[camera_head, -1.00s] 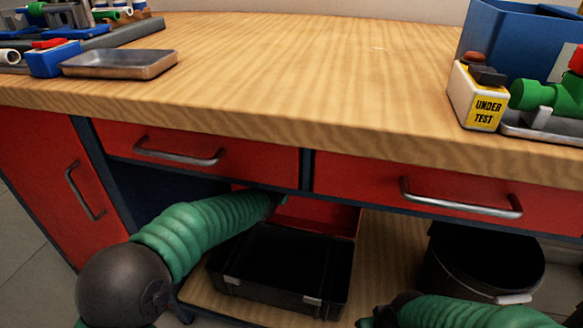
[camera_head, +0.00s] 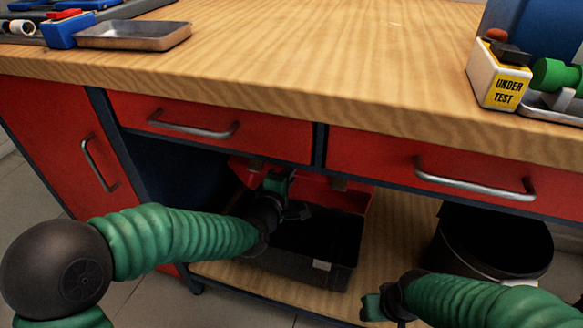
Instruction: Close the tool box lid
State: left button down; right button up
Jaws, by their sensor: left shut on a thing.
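The tool box (camera_head: 305,262) is a black open bin on the wooden lower shelf, under the bench. Its red lid (camera_head: 345,196) stands raised at the back of the box, below the drawers. My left arm reaches in from the left, and my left gripper (camera_head: 280,190) is at the lid, shut on it; the fingertips are partly lost in shade. The arm's dark wrist hides the box's left part. My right gripper (camera_head: 374,306) is at the bottom, right of the box and apart from it; its finger gap cannot be made out.
The bench top (camera_head: 320,50) overhangs the box, with two red drawers with handles (camera_head: 475,185) just above it. A black bucket (camera_head: 490,245) stands right of the box. A metal tray (camera_head: 135,36) and an "UNDER TEST" block (camera_head: 497,80) are on the bench.

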pick_arm(q)
jog(key=shift+a+f, duration=0.15)
jog(key=shift+f, duration=0.2)
pick_arm(e)
jog(key=shift+f, duration=0.1)
pick_arm(q)
jog(key=c, duration=1.6)
grip_release()
jog(key=shift+c, duration=0.2)
jog(key=shift+r, duration=0.1)
